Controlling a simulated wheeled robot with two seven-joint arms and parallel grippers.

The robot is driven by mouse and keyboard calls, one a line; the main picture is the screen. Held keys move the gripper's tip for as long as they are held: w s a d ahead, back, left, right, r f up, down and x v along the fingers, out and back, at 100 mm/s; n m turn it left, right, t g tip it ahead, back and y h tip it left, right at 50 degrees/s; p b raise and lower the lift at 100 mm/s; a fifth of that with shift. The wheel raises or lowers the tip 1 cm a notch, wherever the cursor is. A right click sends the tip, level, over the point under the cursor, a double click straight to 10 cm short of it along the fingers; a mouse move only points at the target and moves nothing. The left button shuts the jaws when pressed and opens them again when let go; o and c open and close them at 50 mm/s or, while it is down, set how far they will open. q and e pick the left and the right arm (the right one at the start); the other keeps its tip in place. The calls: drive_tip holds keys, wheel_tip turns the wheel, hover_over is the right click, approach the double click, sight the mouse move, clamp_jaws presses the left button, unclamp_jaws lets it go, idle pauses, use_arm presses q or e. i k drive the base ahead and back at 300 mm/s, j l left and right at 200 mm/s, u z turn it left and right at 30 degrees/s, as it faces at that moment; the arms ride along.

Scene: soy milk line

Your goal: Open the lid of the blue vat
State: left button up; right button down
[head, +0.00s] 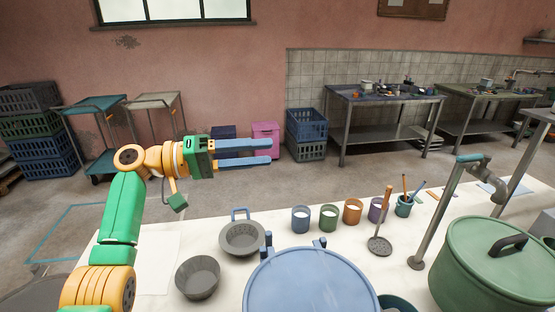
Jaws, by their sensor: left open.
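The blue vat's round lid (312,284) shows at the bottom middle of the head view, lying flat as if closed. Two small blue knobs stand at its far rim. The vat's body is mostly cut off by the frame. My left gripper (270,152) is open and empty, its two blue-grey fingers apart and pointing right. It is raised above the counter and well apart from the lid, up and to the left of it in the picture. My right gripper is not in view.
A green lidded pot (470,262) stands right of the vat, with a metal tap post (440,205) beside it. Several coloured cups, a skimmer (380,245), a strainer (241,237) and a grey bowl (198,277) stand on the white counter (285,252). Tables and crates are farther back.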

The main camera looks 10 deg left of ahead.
sight(301, 279)
drive_tip(key=k+l, duration=0.15)
drive_tip(key=k, duration=0.35)
drive_tip(key=k+l, duration=0.15)
drive_tip(key=k, duration=0.35)
drive_tip(key=k+l, duration=0.15)
drive_tip(key=k, duration=0.35)
